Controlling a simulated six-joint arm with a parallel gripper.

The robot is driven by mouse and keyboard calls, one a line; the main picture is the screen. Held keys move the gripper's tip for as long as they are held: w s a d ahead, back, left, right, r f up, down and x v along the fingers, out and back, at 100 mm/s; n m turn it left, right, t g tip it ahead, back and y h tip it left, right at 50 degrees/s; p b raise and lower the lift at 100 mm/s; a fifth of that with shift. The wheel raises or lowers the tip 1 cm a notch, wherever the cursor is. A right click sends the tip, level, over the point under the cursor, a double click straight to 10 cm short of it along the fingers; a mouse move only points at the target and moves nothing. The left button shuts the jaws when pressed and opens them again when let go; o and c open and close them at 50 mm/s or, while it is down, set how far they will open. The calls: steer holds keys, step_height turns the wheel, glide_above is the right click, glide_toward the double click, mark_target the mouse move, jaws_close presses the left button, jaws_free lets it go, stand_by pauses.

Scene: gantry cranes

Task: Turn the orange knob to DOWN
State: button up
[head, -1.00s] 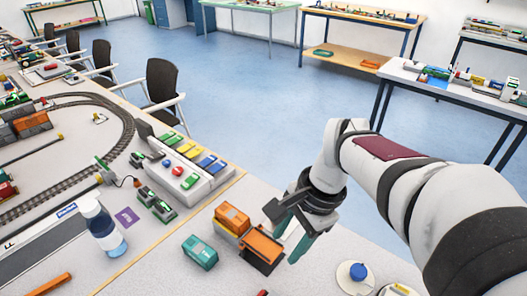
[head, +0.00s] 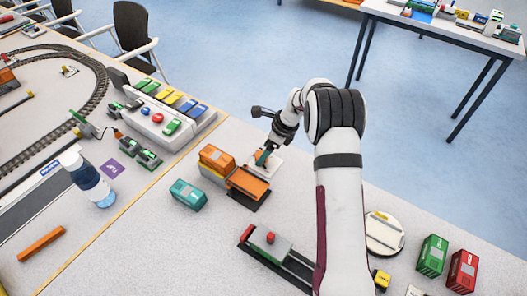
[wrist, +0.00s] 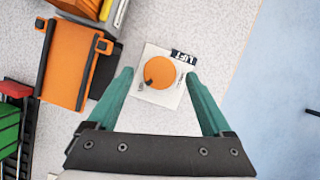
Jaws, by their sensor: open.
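The orange knob (wrist: 160,72) is round and sits on a small white plate (wrist: 176,98) with a dark label reading LIFT along its upper right edge. A dark pointer mark shows at the knob's lower left side in the wrist view. My gripper (wrist: 159,76) is open, its two teal fingers on the left and right of the knob, seen from above. I cannot tell how high above the plate the fingertips are. In the head view my gripper (head: 263,157) is over the white plate, and the knob is mostly hidden there.
An orange wagon (wrist: 72,65) stands close to the left finger in the wrist view. A teal container (head: 188,194) and an orange container (head: 216,158) stand nearby. The table's edge is to the right in the wrist view.

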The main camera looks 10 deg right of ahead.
steer(key=shift+w+a+f, duration=0.15)
steer(key=shift+a+f, duration=0.1)
steer(key=shift+f, duration=0.4)
jaws_close()
steer(key=n+g, duration=0.1)
steer(key=n, duration=0.2)
steer(key=n+g, duration=0.1)
steer(key=n, duration=0.2)
steer(key=shift+w+y, duration=0.15)
steer(key=shift+y, duration=0.25)
steer(key=n+g, duration=0.1)
steer(key=n, duration=0.1)
steer(key=n+g, duration=0.1)
steer(key=n, duration=0.2)
steer(key=shift+w+n+h, duration=0.15)
steer(key=shift+n+h, duration=0.15)
steer(key=shift+h, duration=0.1)
steer(key=shift+n+g, duration=0.3)
